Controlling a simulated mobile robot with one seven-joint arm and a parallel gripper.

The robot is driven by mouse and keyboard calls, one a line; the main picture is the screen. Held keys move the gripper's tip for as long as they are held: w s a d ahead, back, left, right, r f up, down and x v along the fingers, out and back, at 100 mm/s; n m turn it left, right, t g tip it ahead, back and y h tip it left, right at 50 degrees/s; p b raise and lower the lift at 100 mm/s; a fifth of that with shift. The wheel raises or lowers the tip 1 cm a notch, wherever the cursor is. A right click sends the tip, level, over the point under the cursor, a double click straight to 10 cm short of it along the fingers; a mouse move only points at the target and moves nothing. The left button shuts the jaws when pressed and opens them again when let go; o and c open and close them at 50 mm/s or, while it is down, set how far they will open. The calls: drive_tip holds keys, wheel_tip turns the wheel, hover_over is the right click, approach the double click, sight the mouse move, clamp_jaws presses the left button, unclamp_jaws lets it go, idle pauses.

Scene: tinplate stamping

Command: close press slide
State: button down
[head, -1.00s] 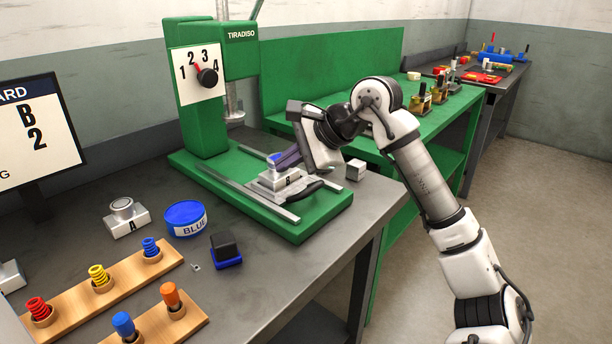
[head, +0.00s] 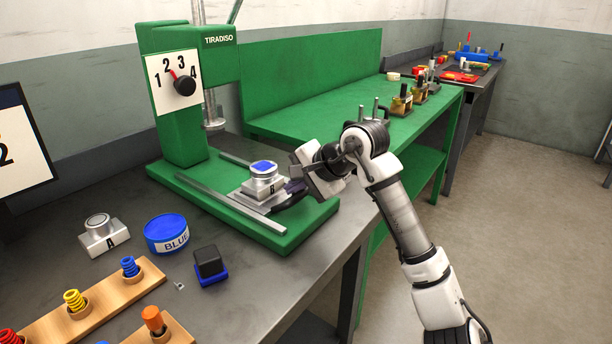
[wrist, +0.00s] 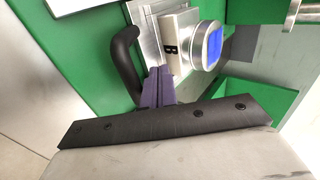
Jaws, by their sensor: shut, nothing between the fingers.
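The green press (head: 180,90) stands on the bench with two silver rails (head: 212,204) on its base. The press slide (head: 255,203) sits at the front end of the rails, out from under the ram (head: 211,112). It carries die block B (head: 264,184), topped with a blue piece (head: 263,167). My gripper (head: 297,187) is shut and empty, low at the front right of the slide, by its black handle (head: 287,203). In the wrist view the purple fingers (wrist: 160,86) are together beside the handle (wrist: 124,58); I cannot tell if they touch it.
Die block A (head: 102,236), a blue tin (head: 166,233), a black and blue stamp pad (head: 209,264) and wooden racks with coloured springs (head: 75,301) stand on the left of the bench. A green table (head: 335,105) is behind my arm. The rails behind the slide look clear.

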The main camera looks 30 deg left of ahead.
drive_tip(key=shift+a+f, duration=0.3)
drive_tip(key=shift+a, duration=0.1)
drive_tip(key=shift+a, duration=0.1)
drive_tip(key=a, duration=0.5)
drive_tip(key=w+a, duration=0.1)
drive_tip(key=a, duration=0.4)
drive_tip(key=w+a+p, duration=0.1)
drive_tip(key=a, duration=0.5)
drive_tip(key=shift+w, duration=0.15)
drive_tip(key=shift+d+r, duration=0.1)
drive_tip(key=shift+r, duration=0.05)
